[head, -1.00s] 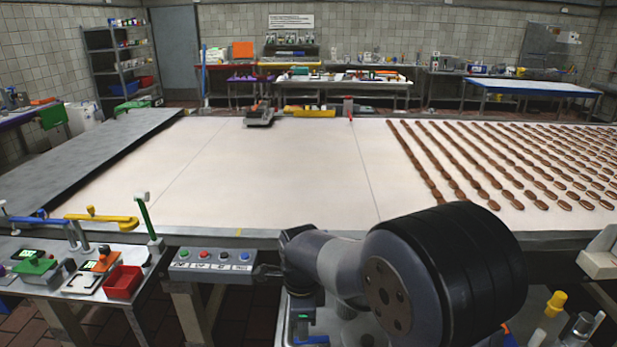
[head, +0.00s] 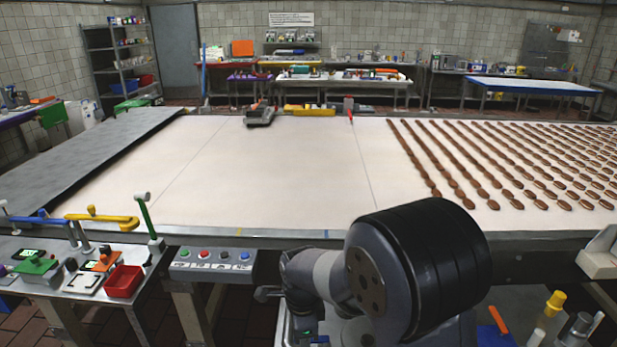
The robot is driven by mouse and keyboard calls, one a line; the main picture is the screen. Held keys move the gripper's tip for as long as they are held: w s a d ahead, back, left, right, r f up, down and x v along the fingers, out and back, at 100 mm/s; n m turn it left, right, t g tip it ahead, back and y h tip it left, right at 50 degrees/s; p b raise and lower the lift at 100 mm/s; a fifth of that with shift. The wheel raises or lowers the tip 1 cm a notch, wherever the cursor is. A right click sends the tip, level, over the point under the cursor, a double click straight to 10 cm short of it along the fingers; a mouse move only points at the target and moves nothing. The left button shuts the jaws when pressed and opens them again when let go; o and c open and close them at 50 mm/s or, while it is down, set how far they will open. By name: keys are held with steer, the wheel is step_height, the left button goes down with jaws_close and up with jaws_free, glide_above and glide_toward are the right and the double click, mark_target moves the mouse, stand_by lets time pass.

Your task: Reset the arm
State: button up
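My arm (head: 405,275) is folded low at the front of the head view, in front of the belt's near edge. Its big dark round joint faces the camera. A small grey end piece, which looks like my gripper (head: 267,293), sticks out to the left below the button box. Its fingers are too small and dark to tell open from shut. I see nothing clearly held in it.
A wide pale belt (head: 270,175) lies beyond the arm, with rows of brown biscuits (head: 515,160) on its right. A button box (head: 212,260) is on its near edge. A tool table with a red bin (head: 124,281) stands front left. A yellow-capped bottle (head: 553,305) stands front right.

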steer(key=shift+s+n, duration=0.3)
steer(key=shift+n, duration=0.5)
steer(key=shift+d, duration=0.1)
steer(key=shift+s, duration=0.1)
